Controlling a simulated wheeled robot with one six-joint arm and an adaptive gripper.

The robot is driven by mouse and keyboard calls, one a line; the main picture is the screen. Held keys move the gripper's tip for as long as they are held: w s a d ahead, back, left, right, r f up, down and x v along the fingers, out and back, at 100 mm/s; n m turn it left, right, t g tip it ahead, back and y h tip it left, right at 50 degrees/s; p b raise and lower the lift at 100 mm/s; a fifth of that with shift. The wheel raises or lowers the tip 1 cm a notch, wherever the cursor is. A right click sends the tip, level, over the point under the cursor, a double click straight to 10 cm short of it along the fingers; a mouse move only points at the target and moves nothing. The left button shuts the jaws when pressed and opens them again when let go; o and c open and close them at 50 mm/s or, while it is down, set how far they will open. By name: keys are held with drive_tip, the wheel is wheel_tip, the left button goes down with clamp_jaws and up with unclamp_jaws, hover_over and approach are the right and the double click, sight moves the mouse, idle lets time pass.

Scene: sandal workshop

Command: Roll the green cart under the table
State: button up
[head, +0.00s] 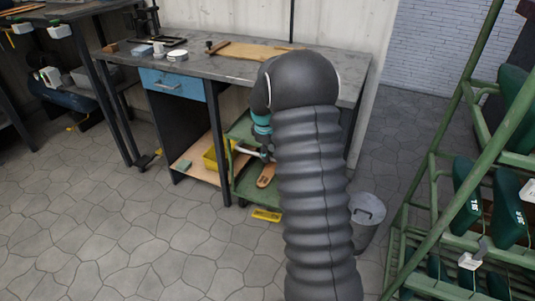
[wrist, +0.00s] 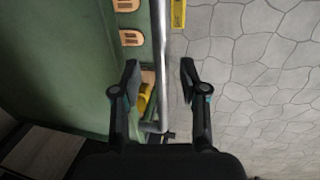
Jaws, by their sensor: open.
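The green cart (head: 243,187) stands at the open bay on the right of the grey-topped table (head: 225,65). My arm hides its right side in the head view, so I cannot tell how far under the tabletop it is. In the wrist view the cart's green surface (wrist: 60,65) fills the left, with a grey metal handle bar (wrist: 160,45) along its edge. My gripper (wrist: 158,72) is open, one finger on each side of the bar in the picture. The fingers appear apart from it. In the head view the gripper is mostly hidden by my arm.
The table's blue drawer unit (head: 174,85) and a lower wooden shelf (head: 197,170) are left of the cart. A yellow item (head: 266,214) lies on the floor near the cart. A grey bucket (head: 367,210) and a green rack (head: 440,215) stand right. Floor at left is clear.

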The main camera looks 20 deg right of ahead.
wheel_tip(320, 180, up, 11)
drive_tip(key=s+a, duration=0.1)
drive_tip(key=shift+s+a, duration=0.15)
drive_tip(key=shift+a, duration=0.25)
drive_tip(key=shift+f, duration=0.1)
drive_tip(key=s+a+r+m+t, duration=0.1)
drive_tip(key=s+a, duration=0.4)
drive_tip(key=s, duration=0.6)
drive_tip(key=s+a+r+m+t+y, duration=0.1)
drive_tip(key=s+a+r+m, duration=0.3)
drive_tip(key=s, duration=0.8)
drive_tip(key=s+a+r+m+t, duration=0.2)
drive_tip(key=s+a, duration=0.4)
drive_tip(key=s, duration=0.5)
drive_tip(key=shift+s+a+r+m+y, duration=0.3)
drive_tip(key=shift+s+a+r+m, duration=0.1)
drive_tip(key=shift+r+m, duration=0.3)
